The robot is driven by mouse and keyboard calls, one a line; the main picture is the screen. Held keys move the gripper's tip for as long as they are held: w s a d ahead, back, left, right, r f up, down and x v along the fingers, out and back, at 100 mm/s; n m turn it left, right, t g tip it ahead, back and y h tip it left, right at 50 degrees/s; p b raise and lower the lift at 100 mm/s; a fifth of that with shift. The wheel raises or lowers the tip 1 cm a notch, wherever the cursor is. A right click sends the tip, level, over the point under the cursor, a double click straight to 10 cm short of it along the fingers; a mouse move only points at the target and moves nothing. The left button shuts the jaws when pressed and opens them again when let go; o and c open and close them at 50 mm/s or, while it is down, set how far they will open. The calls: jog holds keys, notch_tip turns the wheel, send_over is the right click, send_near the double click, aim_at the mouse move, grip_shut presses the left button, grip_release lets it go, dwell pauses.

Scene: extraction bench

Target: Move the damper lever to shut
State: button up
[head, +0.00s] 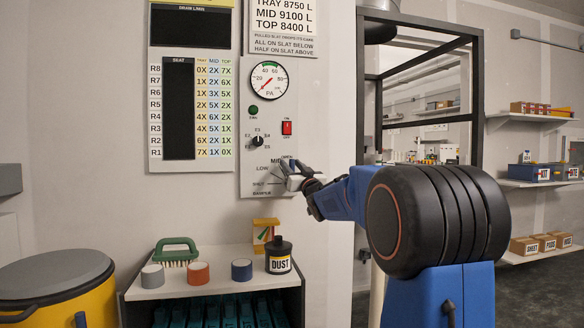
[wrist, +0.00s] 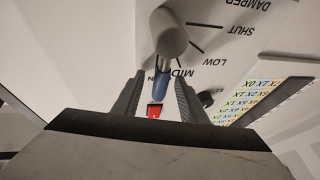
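The damper lever shows in the wrist view as a round grey hub (wrist: 172,38) with a blue handle (wrist: 160,86). The handle points at or near the MID mark, away from the SHUT label (wrist: 240,31). In the head view the damper panel (head: 258,189) is on the wall, its lever mostly hidden by my gripper (head: 285,178). In the wrist view my gripper (wrist: 158,92) is open. Its two fingers stand either side of the blue handle, with a gap on both sides.
Above the damper are a selector knob (head: 257,141), a red switch (head: 287,128) and a dial gauge (head: 268,83). Below stands a shelf unit (head: 210,290) with a dust bottle (head: 279,257), a green brush (head: 176,252) and small cylinders. A black frame (head: 478,90) stands right of the panel.

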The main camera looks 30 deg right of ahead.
grip_shut()
jog(key=shift+a+n, duration=0.1)
jog(key=shift+n, duration=0.2)
jog(key=a+n+g+y, duration=0.1)
jog(key=n, duration=0.2)
jog(key=w+a+f+n+g+y, duration=0.1)
jog(key=a+n+y, duration=0.1)
jog(key=n, duration=0.1)
jog(key=a+n+y, duration=0.1)
jog(key=n, duration=0.2)
jog(key=shift+w+a+f+n+g, duration=0.15)
jog(key=shift+f+n+g, duration=0.2)
jog(key=shift+n+g, duration=0.05)
jog(key=n, duration=0.1)
jog(key=a+f+n+g, duration=0.1)
jog(key=n, duration=0.1)
jog(key=f+n, duration=0.1)
jog(key=shift+w+a+f+n+g+y, duration=0.2)
jog(key=shift+a+n+g+y, duration=0.1)
jog(key=shift+a+g+y, duration=0.1)
jog(key=f+n, duration=0.1)
jog(key=n+g, duration=0.1)
jog(key=shift+w+a+f+n, duration=0.1)
jog(key=shift+a+f+n, duration=0.2)
jog(key=shift+f+n, duration=0.1)
jog(key=shift+f+n+g+h, duration=0.4)
jog(key=shift+f+n+g, duration=0.3)
jog(key=shift+n, duration=0.2)
jog(key=shift+f, duration=0.1)
